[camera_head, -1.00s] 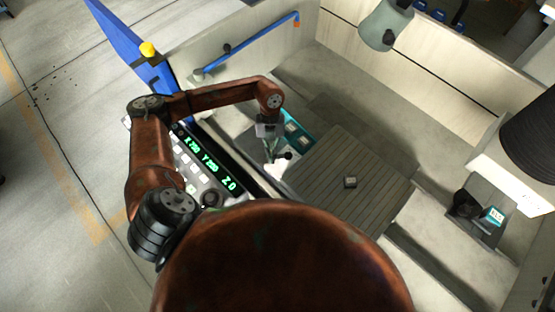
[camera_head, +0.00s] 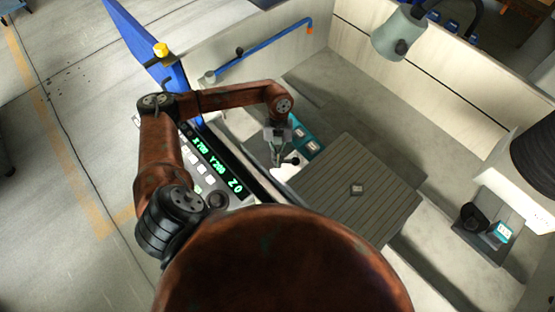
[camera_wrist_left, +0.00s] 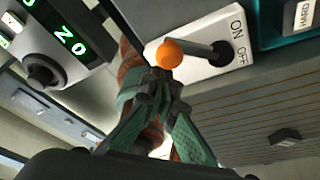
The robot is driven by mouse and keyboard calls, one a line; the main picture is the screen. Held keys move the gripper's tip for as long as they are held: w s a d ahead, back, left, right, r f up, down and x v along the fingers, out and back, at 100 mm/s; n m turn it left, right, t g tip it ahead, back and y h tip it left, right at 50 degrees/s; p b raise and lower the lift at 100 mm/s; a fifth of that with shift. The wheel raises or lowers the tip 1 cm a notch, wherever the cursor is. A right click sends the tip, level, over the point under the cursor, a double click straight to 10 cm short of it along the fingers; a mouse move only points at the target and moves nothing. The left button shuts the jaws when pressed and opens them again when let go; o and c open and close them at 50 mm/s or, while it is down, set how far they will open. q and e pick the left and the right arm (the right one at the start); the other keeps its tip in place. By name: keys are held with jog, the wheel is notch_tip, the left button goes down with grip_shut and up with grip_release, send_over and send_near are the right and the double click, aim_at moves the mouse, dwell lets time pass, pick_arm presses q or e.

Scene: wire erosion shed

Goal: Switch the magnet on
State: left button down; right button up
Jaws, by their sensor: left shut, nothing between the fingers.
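In the left wrist view a lever with an orange ball knob (camera_wrist_left: 169,54) runs left from a dark pivot on a white plate (camera_wrist_left: 240,72) marked ON and OFF. I cannot tell which mark the lever is set to. My left gripper (camera_wrist_left: 158,86) is shut and empty, its fingertips just below the knob in the picture; contact is unclear. In the head view the left gripper (camera_head: 277,152) is beside the white plate (camera_head: 284,173), at the left corner of the slatted table (camera_head: 345,195). My right gripper is not in view.
A control panel (camera_head: 206,172) with green digits lies left. A grey lamp head (camera_head: 398,38) and a dark cylinder (camera_head: 535,160) stand around the tank.

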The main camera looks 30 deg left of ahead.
pick_arm(q)
jog(key=s, duration=0.1)
jog(key=s+d+p, duration=0.1)
jog(key=shift+s+d+r, duration=0.15)
jog(key=shift+s+d, duration=0.05)
jog(key=shift+s, duration=0.2)
jog(key=v, duration=0.3)
jog(key=shift+s+r+b, duration=0.3)
jog(key=d+v, duration=0.1)
jog(key=v, duration=0.5)
jog(key=shift+w+a+b, duration=0.35)
jog(key=shift+a, duration=0.1)
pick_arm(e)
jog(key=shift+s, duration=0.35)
pick_arm(q)
jog(key=shift+s, duration=0.1)
